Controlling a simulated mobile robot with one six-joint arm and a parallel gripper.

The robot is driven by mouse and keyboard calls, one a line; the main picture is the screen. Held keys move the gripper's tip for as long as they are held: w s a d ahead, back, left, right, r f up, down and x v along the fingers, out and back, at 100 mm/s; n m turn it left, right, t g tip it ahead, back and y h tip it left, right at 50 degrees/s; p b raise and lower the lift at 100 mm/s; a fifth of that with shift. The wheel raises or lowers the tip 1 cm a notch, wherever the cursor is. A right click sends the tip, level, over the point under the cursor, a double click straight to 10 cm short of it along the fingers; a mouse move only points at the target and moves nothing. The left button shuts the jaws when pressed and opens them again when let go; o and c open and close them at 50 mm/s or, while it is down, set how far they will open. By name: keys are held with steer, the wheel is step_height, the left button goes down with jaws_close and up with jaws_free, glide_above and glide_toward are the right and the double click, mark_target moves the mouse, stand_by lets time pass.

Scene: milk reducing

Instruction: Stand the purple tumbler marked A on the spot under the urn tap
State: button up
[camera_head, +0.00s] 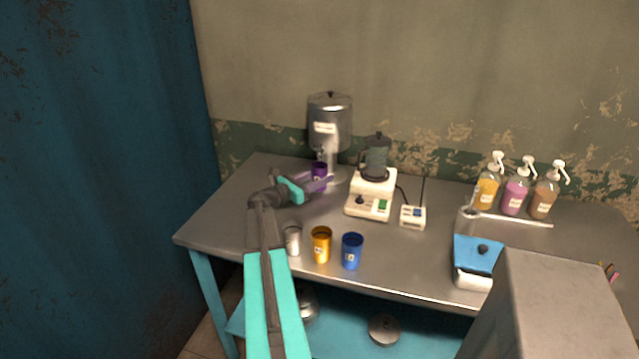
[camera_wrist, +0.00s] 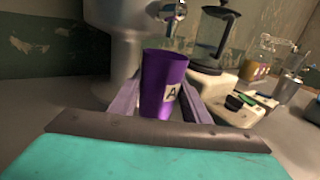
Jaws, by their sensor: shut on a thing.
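The purple tumbler (camera_wrist: 160,85), with a white label marked A, is upright between the two fingers of my gripper (camera_wrist: 160,105) in the wrist view. My gripper is shut on it. In the head view the tumbler (camera_head: 319,170) is at the front of the silver urn (camera_head: 330,118), close to its tap. The urn tap (camera_wrist: 178,12) shows just above and beyond the tumbler's rim in the wrist view. The tumbler hides the spot under the tap, and I cannot tell whether its base touches the surface.
A blender-like machine (camera_head: 371,190) stands right of the urn, with a small device (camera_head: 413,217) beside it. Silver (camera_head: 292,240), orange (camera_head: 321,244) and blue (camera_head: 352,251) tumblers stand near the table's front edge. Pump bottles (camera_head: 516,190) stand at right. The table's left part (camera_head: 215,220) is clear.

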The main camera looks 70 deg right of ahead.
steer(key=shift+f, duration=1.2)
steer(key=shift+f, duration=0.2)
steer(key=o, duration=1.1)
steer(key=shift+c, duration=0.2)
steer(key=shift+w+a+r, duration=0.1)
steer(key=shift+r, duration=0.1)
steer(key=b+v, duration=0.1)
steer(key=v, duration=0.9)
steer(key=shift+a+f+b, duration=0.1)
steer(key=shift+a+b, duration=0.05)
steer(key=shift+b, duration=0.2)
steer(key=shift+v, duration=0.8)
steer(key=shift+w, duration=0.1)
